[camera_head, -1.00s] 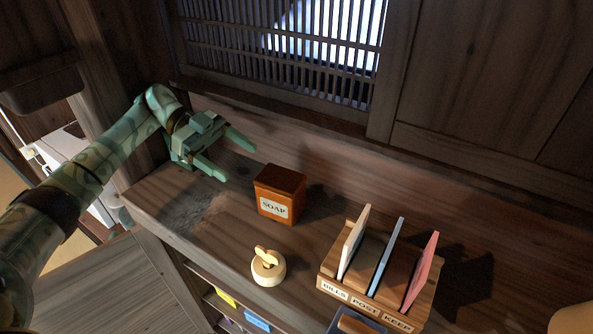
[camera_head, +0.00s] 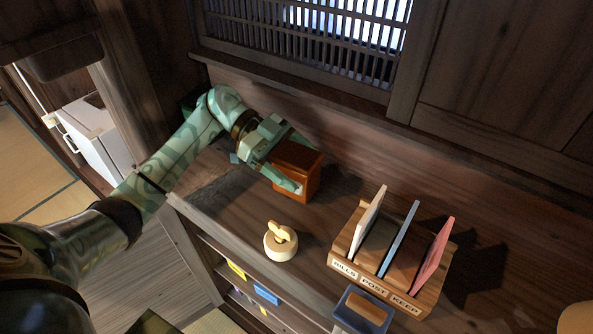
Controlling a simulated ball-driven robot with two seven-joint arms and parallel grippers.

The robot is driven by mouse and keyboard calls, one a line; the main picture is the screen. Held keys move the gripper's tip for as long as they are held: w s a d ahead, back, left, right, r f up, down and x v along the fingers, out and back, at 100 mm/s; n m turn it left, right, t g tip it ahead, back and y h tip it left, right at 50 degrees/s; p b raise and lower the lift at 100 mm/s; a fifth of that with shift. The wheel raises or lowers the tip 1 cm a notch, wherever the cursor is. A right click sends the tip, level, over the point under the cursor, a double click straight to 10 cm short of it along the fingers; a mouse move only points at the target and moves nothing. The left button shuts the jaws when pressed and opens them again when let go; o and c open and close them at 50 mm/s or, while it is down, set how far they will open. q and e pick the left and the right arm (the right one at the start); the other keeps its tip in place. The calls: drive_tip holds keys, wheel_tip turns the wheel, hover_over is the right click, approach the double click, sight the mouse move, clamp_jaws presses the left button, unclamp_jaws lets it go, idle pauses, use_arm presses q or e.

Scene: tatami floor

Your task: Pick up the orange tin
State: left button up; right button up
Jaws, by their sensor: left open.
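The orange tin (camera_head: 299,160), a brown-orange box whose front label read SOAP a moment ago, stands upright on the wooden shelf top. My left gripper (camera_head: 294,165) is open, with its fingers on either side of the tin. The near finger crosses the tin's front and hides most of the label. The far finger is partly hidden behind the tin. I cannot tell whether the fingers touch it. My right gripper is not in view.
A small cream round object with a knob (camera_head: 281,241) stands in front of the tin. A letter rack (camera_head: 343,266) with three upright cards is to the right. A blue-grey container (camera_head: 361,309) is at the bottom. Wall and lattice stand behind.

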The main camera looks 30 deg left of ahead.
use_arm(q)
drive_tip(key=c, duration=1.3)
